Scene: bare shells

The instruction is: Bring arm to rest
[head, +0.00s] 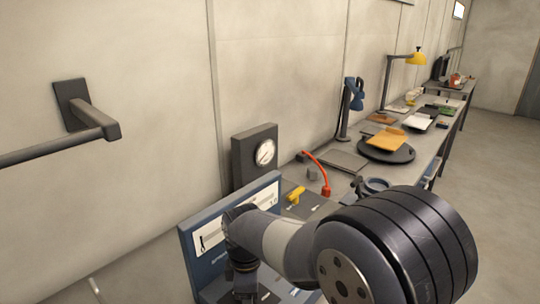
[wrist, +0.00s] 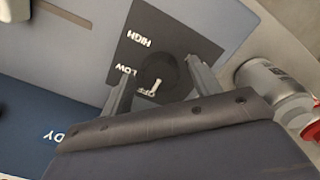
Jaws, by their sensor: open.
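My arm reaches across the right and lower part of the head view, with its wrist over a blue panel (head: 205,255). In the wrist view my gripper (wrist: 160,68) is open, one finger on each side of a dark round knob (wrist: 158,72). The knob sits on a dark plate (wrist: 185,38) lettered HIGH, LOW and OFF. Nothing shows clamped between the fingers; whether either one touches the knob I cannot tell. In the head view my arm hides the knob.
A silver canister (wrist: 268,82) with a red part stands close right of my gripper. A dial gauge (head: 264,152), yellow handle (head: 295,194) and red lever (head: 324,180) are near my arm. A wall bar (head: 60,149) juts out left. Floor at right (head: 500,220) is clear.

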